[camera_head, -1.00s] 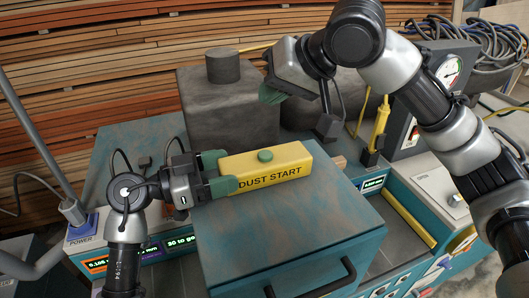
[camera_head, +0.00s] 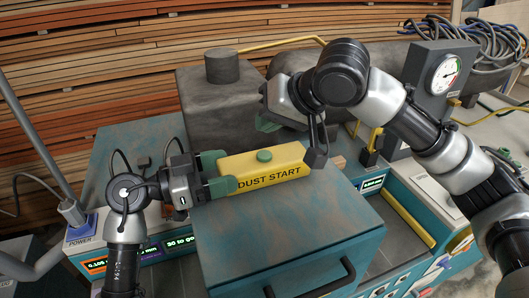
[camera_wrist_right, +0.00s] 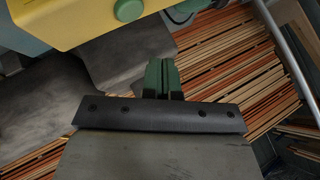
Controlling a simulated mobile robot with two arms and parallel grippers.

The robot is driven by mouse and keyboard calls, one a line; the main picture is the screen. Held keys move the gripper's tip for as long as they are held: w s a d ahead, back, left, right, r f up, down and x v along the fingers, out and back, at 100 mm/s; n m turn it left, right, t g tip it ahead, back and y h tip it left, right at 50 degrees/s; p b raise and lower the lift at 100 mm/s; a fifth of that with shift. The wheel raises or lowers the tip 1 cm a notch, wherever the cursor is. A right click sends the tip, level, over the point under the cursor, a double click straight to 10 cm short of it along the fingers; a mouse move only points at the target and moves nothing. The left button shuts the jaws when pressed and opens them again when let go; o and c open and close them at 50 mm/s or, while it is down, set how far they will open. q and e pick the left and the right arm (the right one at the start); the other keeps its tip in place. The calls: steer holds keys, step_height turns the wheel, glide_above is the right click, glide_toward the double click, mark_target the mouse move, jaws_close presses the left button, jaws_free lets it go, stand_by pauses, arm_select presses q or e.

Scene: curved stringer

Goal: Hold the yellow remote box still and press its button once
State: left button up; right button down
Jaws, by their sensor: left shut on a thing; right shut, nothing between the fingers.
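The yellow remote box (camera_head: 275,169), marked "DUST START", lies on the teal machine top (camera_head: 290,225). Its round green button (camera_head: 264,155) is on the top face. My left gripper (camera_head: 218,174) is shut on the left end of the box. My right gripper (camera_head: 266,124) is shut and empty, above and behind the box in the head view, apart from the button. In the right wrist view, the shut green fingers (camera_wrist_right: 162,78) are in the middle, with the box (camera_wrist_right: 60,18) and its button (camera_wrist_right: 128,9) at the top.
A dark grey block with a cylinder (camera_head: 222,66) on top stands behind the box. A gauge housing (camera_head: 440,80) is at the right. A black handle (camera_head: 312,280) is at the front of the machine. Stacked boards (camera_head: 100,60) fill the back.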

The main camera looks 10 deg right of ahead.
mark_target(267, 153)
steer(key=shift+f, duration=1.6)
stand_by(0.8)
steer(key=shift+f, duration=0.4)
steer(key=shift+f, duration=0.45)
stand_by(0.7)
steer(key=shift+r, duration=0.85)
steer(key=shift+r, duration=0.15)
steer(key=shift+r, duration=2.4)
